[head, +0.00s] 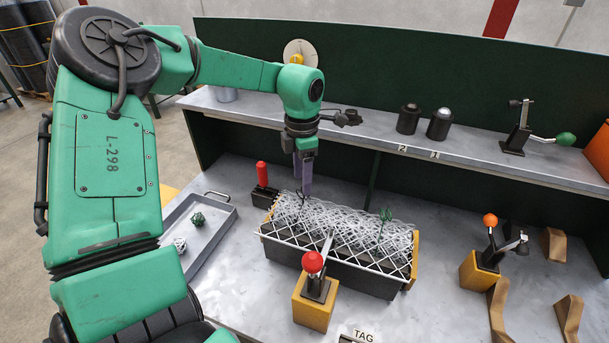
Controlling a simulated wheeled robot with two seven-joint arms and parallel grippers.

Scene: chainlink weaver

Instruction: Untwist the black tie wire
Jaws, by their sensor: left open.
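A roll of silver chainlink mesh (345,226) lies across a dark trough with yellow end plates. A small black tie wire (301,209) shows on the left part of the mesh, partly hidden by my gripper fingers. My left gripper (305,190) points straight down over it, with the fingertips close to the mesh. It is open; whether the fingers touch the wire I cannot tell. A green tie wire (383,219) stands up from the right part of the mesh. My right gripper is not in view.
A clamp with a red knob (312,262) on a yellow block stands in front of the trough. A grey tray (208,243) with small wire bundles lies left. An orange-knobbed clamp (489,221) stands right. A raised shelf (380,141) runs behind.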

